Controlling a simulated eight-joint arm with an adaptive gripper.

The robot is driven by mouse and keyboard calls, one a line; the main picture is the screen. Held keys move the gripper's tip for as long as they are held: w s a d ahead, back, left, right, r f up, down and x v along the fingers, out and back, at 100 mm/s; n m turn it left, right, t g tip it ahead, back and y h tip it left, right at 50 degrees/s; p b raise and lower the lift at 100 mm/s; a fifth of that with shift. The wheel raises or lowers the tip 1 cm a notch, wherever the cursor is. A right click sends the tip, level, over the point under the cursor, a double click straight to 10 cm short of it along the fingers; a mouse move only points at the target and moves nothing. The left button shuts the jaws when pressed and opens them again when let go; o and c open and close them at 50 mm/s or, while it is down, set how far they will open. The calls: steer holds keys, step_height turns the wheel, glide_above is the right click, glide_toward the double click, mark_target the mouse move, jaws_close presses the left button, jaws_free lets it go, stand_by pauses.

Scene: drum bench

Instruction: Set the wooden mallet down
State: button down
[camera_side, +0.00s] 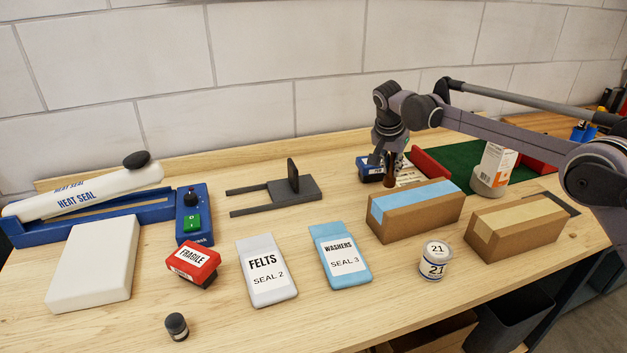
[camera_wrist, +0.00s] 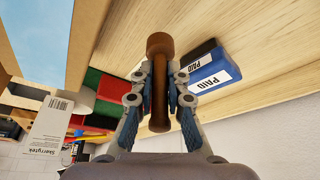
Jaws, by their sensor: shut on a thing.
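The wooden mallet is brown and sits between the fingers of my gripper (camera_wrist: 160,80). In the wrist view the mallet (camera_wrist: 159,45) has its thick end beyond the fingertips and its narrower length running back between the fingers. In the side view my gripper (camera_side: 388,150) points down over the back of the bench, with a small brown part of the mallet (camera_side: 389,172) showing below it, roughly upright. The brown box in front stands close to it. I cannot tell whether the mallet touches the bench.
A blue PAID stamp (camera_side: 368,170) stands just left of my gripper; it shows in the wrist view (camera_wrist: 207,66). A box with blue tape (camera_side: 410,218) is in front. A green mat (camera_side: 460,160) with a red edge lies right. Bare wood lies left, before a grey stand (camera_side: 285,192).

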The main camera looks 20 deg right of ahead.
mark_target(390, 174)
steer(key=shift+f, duration=1.9)
steer(key=shift+f, duration=0.1)
steer(key=c, duration=1.3)
jaws_free()
steer(key=shift+c, duration=0.2)
